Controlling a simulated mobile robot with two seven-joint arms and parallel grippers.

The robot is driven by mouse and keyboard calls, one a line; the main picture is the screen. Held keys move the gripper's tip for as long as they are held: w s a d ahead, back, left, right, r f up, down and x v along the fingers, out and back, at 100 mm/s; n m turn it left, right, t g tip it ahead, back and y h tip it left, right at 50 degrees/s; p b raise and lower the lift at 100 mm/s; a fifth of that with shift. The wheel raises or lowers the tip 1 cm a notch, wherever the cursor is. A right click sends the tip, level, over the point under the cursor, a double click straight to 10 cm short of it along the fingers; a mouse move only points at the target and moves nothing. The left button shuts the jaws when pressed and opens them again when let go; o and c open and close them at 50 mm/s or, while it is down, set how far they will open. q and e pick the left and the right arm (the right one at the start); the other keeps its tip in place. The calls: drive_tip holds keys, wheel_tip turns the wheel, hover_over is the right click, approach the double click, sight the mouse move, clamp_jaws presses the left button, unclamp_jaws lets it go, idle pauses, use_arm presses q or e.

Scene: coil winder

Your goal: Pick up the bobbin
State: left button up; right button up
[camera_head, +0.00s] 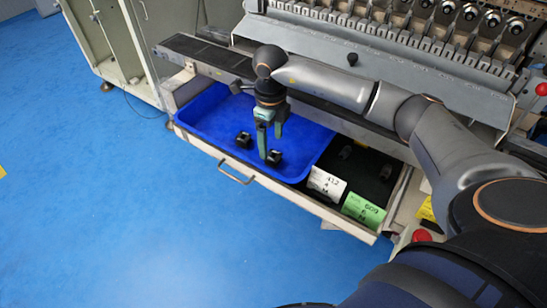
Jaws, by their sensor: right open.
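A small black bobbin (275,158) sits in the blue tray (205,125), near the tray's front edge. A second small black bobbin-like piece (243,139) lies in the tray to its left. My right gripper (271,147) reaches down into the tray, fingers pointing downward and open. One fingertip is close beside the bobbin in the picture; I cannot tell whether it touches. My left gripper is not in view.
The tray lies in an open drawer with a front handle (236,172). White (326,184) and green (364,211) labels stand at the drawer's right part, with small dark pieces behind. The machine (400,60) rises behind. Blue floor (100,220) is clear at left.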

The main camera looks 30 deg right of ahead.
sight(273, 153)
drive_tip(key=f, duration=0.5)
drive_tip(key=shift+d+f, duration=0.3)
drive_tip(key=shift+f, duration=0.05)
clamp_jaws()
idle(0.4)
